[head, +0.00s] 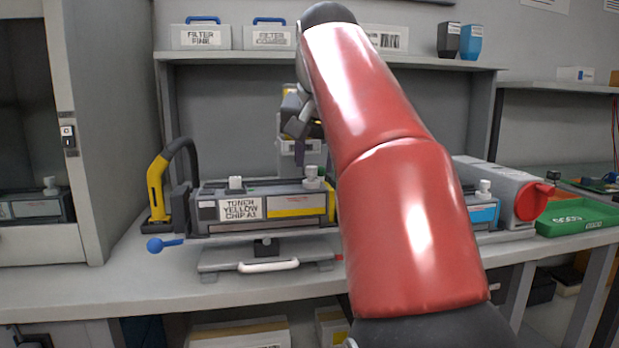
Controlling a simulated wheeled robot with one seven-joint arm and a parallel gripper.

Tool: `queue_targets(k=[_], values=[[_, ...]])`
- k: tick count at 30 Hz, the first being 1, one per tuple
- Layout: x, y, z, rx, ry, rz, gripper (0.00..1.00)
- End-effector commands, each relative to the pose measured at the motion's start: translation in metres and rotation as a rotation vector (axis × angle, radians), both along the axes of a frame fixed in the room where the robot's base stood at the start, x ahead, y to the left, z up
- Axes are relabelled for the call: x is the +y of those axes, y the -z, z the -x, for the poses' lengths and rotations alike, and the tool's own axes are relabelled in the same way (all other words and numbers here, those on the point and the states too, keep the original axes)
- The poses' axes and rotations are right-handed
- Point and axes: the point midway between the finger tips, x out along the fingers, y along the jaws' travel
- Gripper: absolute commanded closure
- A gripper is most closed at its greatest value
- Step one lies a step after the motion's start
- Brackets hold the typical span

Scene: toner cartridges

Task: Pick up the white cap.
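A yellow toner cartridge labelled "TONER YELLOW CHIP A1" (285,207) sits on the bench. Similar white caps show on the cyan-labelled cartridge (484,187) and on a cartridge in the left cabinet (50,186); I cannot tell which one is meant. My gripper (301,140) is dark and hangs above the yellow cartridge, near its right cap. My red arm partly covers it, so its opening and any contact are unclear.
A yellow-and-black curved handle (160,187) stands left of the cartridge. A tray with a white handle (268,265) is in front. A shelf (240,56) holds filter boxes above.

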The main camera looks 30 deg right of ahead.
Motion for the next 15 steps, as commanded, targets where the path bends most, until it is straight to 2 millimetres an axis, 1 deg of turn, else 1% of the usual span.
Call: queue_targets(k=[1, 3, 6, 14, 15], values=[[-0.001, 0.010, -0.005, 0.002, 0.000, 0.000, 0.64], [-0.003, 0.018, -0.009, 0.001, 0.001, 0.000, 0.64], [-0.005, 0.025, -0.014, 0.000, 0.001, 0.000, 0.64], [-0.005, 0.026, -0.015, -0.001, 0.000, 0.001, 0.64], [-0.005, 0.026, -0.015, -0.001, 0.000, 0.001, 0.68]])
